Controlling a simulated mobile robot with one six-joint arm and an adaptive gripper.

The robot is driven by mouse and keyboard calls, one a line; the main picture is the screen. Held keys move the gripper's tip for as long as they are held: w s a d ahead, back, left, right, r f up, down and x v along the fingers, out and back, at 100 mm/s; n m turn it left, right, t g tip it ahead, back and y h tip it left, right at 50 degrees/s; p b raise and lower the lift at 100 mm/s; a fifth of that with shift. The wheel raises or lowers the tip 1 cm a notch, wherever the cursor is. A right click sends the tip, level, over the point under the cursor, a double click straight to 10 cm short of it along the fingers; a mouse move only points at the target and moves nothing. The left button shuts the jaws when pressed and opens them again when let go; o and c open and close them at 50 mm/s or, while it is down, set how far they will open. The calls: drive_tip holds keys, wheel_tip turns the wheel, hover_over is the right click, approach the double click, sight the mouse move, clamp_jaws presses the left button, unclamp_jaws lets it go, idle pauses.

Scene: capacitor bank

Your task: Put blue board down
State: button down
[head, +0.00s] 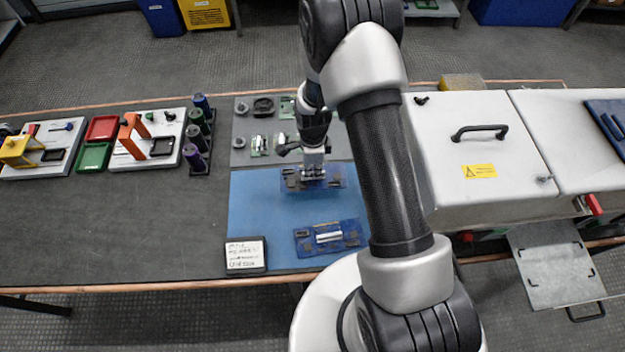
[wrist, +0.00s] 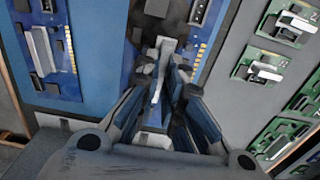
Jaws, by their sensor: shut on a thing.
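One blue board (head: 331,180) is at my gripper (head: 313,174), over the upper part of the blue mat (head: 255,206). In the wrist view my gripper (wrist: 165,62) is shut on this board (wrist: 182,22), at a pale part near its middle. The fingers hide part of the board. I cannot tell whether the board touches the mat or hangs just above it. A second blue board (head: 331,237) lies on the mat nearer the front, slightly turned, and it shows at the left of the wrist view (wrist: 45,50).
A label block (head: 246,255) stands at the mat's front left corner. Small green boards (head: 259,145) lie on the grey area behind the mat. A white cabinet (head: 478,140) with a black handle stands to the right.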

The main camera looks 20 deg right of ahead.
sight(313, 177)
drive_tip(key=shift+f+b, duration=0.6)
drive_tip(key=shift+f, duration=1.75)
drive_tip(key=shift+f, duration=0.1)
drive_tip(key=c, duration=2.2)
unclamp_jaws()
drive_tip(key=shift+f, duration=0.15)
drive_tip(key=o, duration=0.5)
